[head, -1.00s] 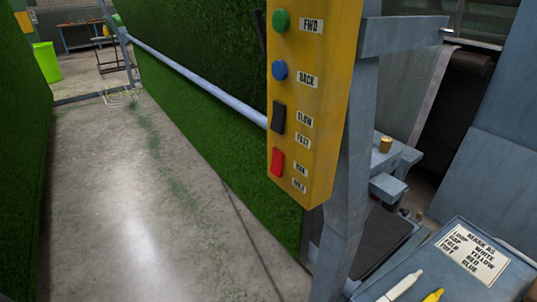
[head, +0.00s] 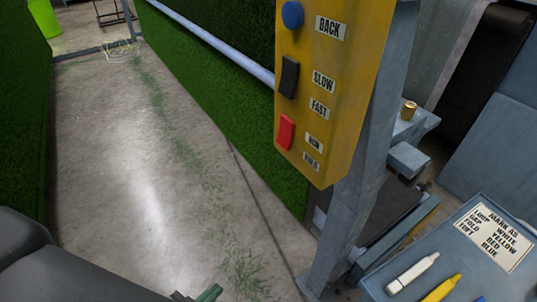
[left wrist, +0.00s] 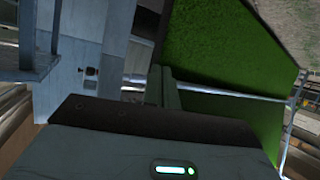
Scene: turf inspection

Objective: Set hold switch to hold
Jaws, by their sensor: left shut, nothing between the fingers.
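The hold switch is a red rocker (head: 287,132) low on the yellow control box (head: 337,75) in the head view. Labels beside it seem to read RUN above and HOLD below. I cannot tell which end is pressed in. My left gripper (head: 208,294) only just shows at the bottom edge of the head view, below and left of the box, apart from it. Its shut, empty fingers also show in the left wrist view (left wrist: 168,88). The switch cannot be made out there. My right gripper is not in view.
A black SLOW/FAST rocker (head: 290,77) and a blue BACK button (head: 292,14) sit above the red one. A grey post (head: 358,190) stands behind the box. A tray (head: 455,270) with markers is at lower right. Green turf (head: 225,120) hangs left; the floor between is open.

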